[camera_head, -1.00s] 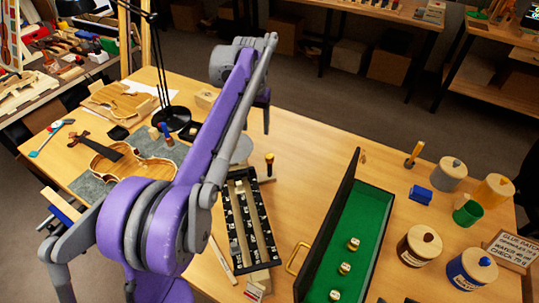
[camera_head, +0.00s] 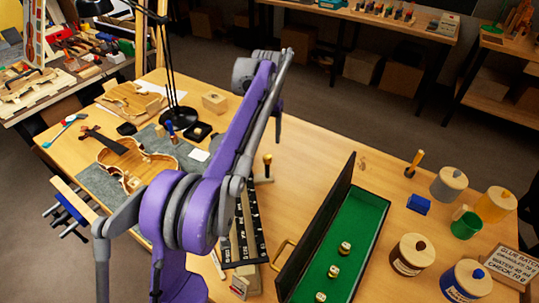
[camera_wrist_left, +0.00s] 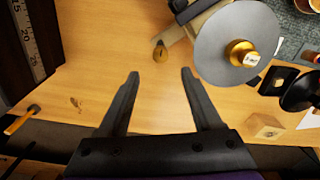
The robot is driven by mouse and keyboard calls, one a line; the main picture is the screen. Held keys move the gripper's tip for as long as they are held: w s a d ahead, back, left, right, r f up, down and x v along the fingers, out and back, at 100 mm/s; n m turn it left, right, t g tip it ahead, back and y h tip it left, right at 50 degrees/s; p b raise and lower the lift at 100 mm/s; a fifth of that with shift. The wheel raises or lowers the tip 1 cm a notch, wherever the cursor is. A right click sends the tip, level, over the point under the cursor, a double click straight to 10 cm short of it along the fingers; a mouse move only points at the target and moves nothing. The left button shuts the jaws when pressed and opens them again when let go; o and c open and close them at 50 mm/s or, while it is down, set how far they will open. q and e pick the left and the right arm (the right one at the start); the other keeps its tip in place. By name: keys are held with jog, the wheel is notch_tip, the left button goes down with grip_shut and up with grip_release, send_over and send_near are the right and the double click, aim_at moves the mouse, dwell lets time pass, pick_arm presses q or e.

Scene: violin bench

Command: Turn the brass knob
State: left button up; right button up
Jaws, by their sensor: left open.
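A small brass-coloured knob (camera_wrist_left: 160,52) lies just beyond and between the fingertips of my left gripper (camera_wrist_left: 160,74) in the wrist view. The gripper is open and empty, with the knob apart from both fingers. In the head view, the knob with its dark post (camera_head: 267,160) shows to the right of my purple arm, below the dark left gripper (camera_head: 278,132). A larger brass piece (camera_wrist_left: 241,54) sits on a grey round disc (camera_wrist_left: 215,50), right of the fingers in the wrist view. My arm hides the disc in the head view. My right gripper is not in view.
A black-walled tray with green lining (camera_head: 362,215) holds brass pieces. A violin (camera_head: 140,165) and a lamp base (camera_head: 180,117) are at left. Jars (camera_head: 410,255) stand at right. Table beyond the knob is clear.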

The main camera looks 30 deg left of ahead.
aim_at(267, 157)
pick_arm(q)
notch_tip(267, 157, down, 9)
jog(key=shift+r+b, duration=0.1)
jog(key=shift+b, duration=0.25)
grip_shut()
